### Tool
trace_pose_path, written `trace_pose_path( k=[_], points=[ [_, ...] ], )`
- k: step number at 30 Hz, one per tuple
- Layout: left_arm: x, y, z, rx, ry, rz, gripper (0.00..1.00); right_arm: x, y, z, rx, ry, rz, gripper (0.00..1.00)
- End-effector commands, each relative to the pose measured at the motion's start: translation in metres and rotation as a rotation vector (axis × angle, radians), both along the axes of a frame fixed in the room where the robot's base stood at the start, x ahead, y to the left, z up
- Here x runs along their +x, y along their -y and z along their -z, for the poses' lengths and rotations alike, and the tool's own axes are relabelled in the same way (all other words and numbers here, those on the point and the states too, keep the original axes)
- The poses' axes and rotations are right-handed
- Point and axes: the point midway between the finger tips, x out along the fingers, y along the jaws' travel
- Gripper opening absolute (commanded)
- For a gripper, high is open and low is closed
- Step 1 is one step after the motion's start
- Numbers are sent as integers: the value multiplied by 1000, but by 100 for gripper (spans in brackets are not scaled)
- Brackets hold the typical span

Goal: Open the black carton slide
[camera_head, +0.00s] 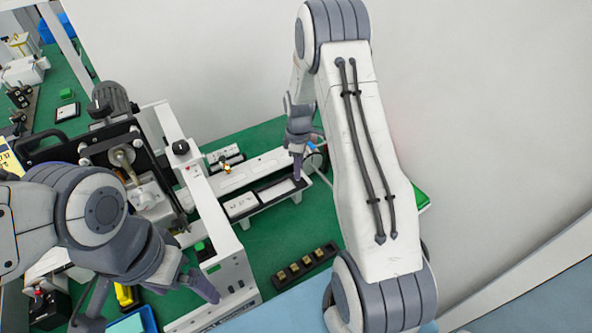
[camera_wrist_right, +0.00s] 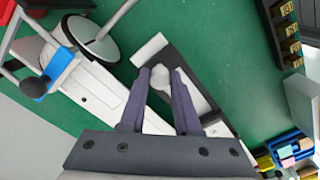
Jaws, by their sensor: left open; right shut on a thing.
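The black carton slide (camera_head: 278,189) is a long dark channel with white cartons (camera_head: 240,204) lying in it, beside a white conveyor-like bar. It also shows in the right wrist view (camera_wrist_right: 176,55), running diagonally under the fingers. My right gripper (camera_head: 297,168) is at the slide's far right end. In the right wrist view its two fingers (camera_wrist_right: 160,75) are closed in around a small pale part at the slide; the exact contact is partly hidden. My left gripper (camera_head: 148,308) is open and empty at the lower left, over the machine's front, away from the slide.
A white and black machine (camera_head: 160,180) with a motor stands left of the slide. A black block with brass pieces (camera_head: 305,265) lies in front. A round disc (camera_wrist_right: 92,36) stands near my right gripper. Green table is free between the slide and the block.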

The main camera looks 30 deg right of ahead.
Motion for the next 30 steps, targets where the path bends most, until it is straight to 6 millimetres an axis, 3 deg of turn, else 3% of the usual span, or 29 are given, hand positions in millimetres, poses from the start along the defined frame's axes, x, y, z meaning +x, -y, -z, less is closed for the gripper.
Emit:
trace_pose_path(
  k=[10, 11, 12, 13, 23, 30],
  points=[
    [0, 0, 0, 0, 0, 0, 96, 2, 1, -1, -2, 6, 0, 0],
    [0, 0, 0, 0, 0, 0, 96, 2, 1, -1, -2, 6, 1, 43],
    [0, 0, 0, 0, 0, 0, 96, 2, 2, -1, -2, 6, 1, 58],
    [0, 0, 0, 0, 0, 0, 96, 2, 2, -1, -1, 6, 1, 61],
    [0, 0, 1, 0, 0, 0, 96, 1, 2, -2, 0, 4, 2, 61],
    [0, 0, 10, 0, 0, 0, 96, 2, 2, -35, -2, 9, 2, 61]
  ],
)
